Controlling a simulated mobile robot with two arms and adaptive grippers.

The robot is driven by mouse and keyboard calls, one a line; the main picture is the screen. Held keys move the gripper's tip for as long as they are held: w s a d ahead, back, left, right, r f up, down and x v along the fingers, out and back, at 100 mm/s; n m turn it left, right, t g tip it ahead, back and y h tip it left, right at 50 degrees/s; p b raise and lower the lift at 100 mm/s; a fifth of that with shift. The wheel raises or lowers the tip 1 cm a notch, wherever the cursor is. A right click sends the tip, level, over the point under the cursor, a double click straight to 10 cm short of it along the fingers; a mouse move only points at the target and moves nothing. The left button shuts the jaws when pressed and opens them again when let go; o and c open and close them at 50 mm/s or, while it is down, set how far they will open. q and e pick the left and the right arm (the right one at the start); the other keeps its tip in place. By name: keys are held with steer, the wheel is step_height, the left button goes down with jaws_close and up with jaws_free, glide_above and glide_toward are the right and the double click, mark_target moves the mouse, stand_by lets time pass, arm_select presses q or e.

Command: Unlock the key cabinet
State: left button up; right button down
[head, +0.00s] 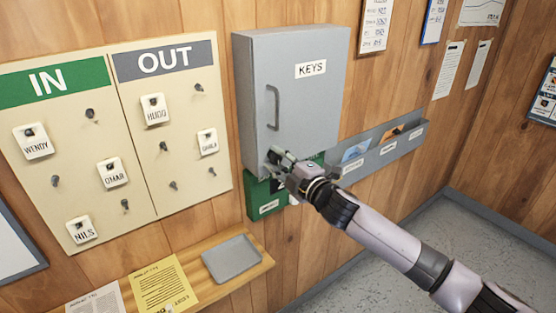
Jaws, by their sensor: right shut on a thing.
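The grey key cabinet (300,95) hangs on the wood-panelled wall, its door shut. It carries a white label reading KEYS (311,69) and a grey bar handle (272,107) on the left of the door. My right gripper (273,158) is at the lower left of the door, just below the handle, with its fingers against or very near the door face. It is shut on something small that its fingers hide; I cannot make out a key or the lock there. My left gripper is not in view.
An IN/OUT board (115,140) with hooks and name tags hangs left of the cabinet. A grey wall rack (375,155) is on the right. A wooden shelf (228,278) holds a grey tray (231,258) and papers.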

steer(key=c, duration=1.3)
jaws_free()
steer(key=v, duration=1.2)
steer(key=shift+f, duration=0.15)
